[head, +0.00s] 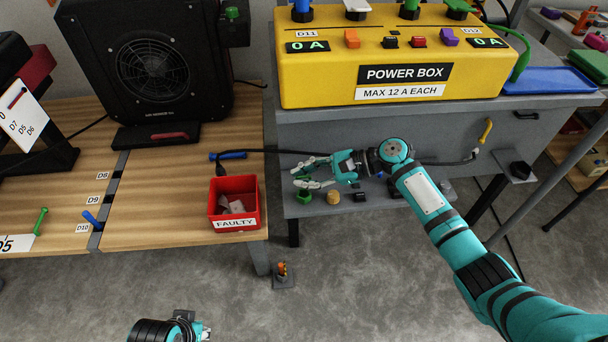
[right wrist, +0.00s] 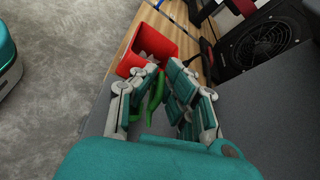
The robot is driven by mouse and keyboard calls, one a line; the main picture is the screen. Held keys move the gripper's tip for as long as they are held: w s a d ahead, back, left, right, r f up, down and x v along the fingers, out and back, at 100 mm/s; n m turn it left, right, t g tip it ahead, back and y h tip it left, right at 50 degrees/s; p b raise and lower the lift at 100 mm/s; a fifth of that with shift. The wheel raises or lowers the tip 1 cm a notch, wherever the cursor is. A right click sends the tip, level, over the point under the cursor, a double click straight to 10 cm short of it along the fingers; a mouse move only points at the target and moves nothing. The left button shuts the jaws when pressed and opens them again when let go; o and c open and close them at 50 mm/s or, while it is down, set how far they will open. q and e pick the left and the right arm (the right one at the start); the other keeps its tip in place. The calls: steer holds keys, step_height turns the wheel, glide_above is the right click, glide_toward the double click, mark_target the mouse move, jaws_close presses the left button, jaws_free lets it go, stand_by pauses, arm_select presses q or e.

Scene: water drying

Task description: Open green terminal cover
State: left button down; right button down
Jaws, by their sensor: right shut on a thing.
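My right gripper (head: 308,174) is over the front ledge of the grey bench, with its fingers pointing left. In the right wrist view, its fingers (right wrist: 164,85) are shut on a curved green piece (right wrist: 157,91). The fingers hide part of it, and I cannot tell whether it is the terminal cover. In the head view, a small green part (head: 304,197) sits just below the fingertips. My left gripper (head: 200,330) shows only in part at the bottom edge; its fingers are unclear. The yellow power box (head: 320,75) has green terminals (head: 410,9) on top.
A red FAULTY bin (head: 234,222) stands on the wooden table left of my right gripper. Small yellow (head: 333,197) and black parts sit along the ledge. A dark cable runs behind the gripper. A black fan unit (head: 150,60) stands at the back left.

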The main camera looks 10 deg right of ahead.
stand_by(0.3)
steer(key=c, duration=1.4)
jaws_free()
steer(key=shift+c, duration=0.2)
steer(key=shift+d, duration=0.15)
steer(key=v, duration=1.1)
steer(key=shift+d+r, duration=0.15)
steer(key=shift+d, duration=0.25)
steer(key=shift+c, duration=0.4)
